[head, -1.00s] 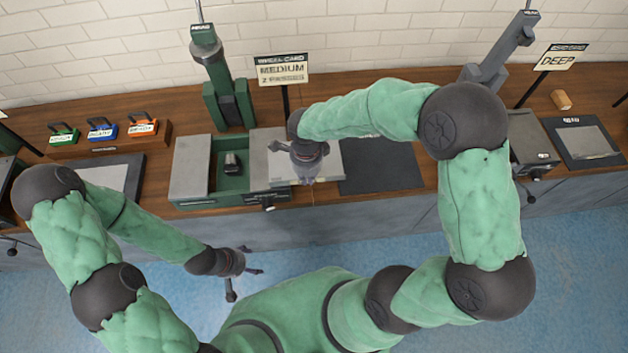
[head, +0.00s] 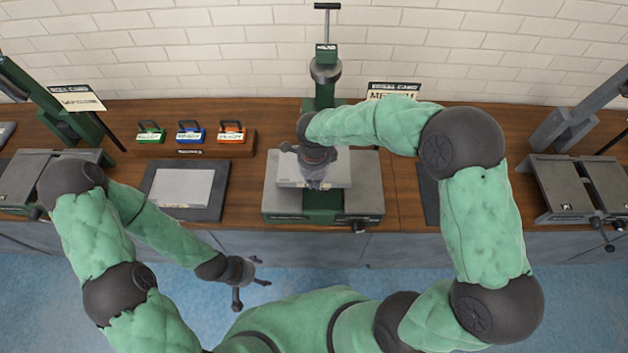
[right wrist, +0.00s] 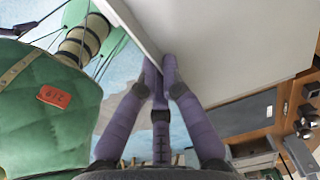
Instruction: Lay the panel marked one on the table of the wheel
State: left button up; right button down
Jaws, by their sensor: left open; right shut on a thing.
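My right gripper (head: 316,175) is shut on a pale grey flat panel (head: 338,172), holding it by its near edge. In the right wrist view the purple fingers (right wrist: 160,75) pinch the edge of the panel (right wrist: 225,45). No number mark is legible on it. In the head view the panel overlaps the middle and left of a green-based machine with grey plates (head: 367,185), apparently the wheel; whether it touches the plates I cannot tell. The machine's green column (head: 325,90) stands behind. My left gripper (head: 243,280) is open and empty, in front of the bench.
Left on the bench, another pale panel (head: 182,187) lies on a dark mat (head: 215,200). A wooden rack (head: 205,150) holds green, blue and orange handled blocks. A dark mat (head: 430,195) lies right of the machine. Other machines stand far left (head: 40,180) and right (head: 560,190).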

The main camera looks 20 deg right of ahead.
notch_tip(320, 180, down, 6)
jog(key=b, duration=0.3)
jog(key=shift+r+b, duration=0.1)
jog(key=shift+b, duration=0.3)
jog(key=shift+f+b, duration=0.2)
jog(key=shift+b, duration=0.75)
dwell(1.8)
jog(key=c, duration=1.3)
grip_release()
jog(key=shift+o, duration=0.2)
jog(key=o, duration=0.5)
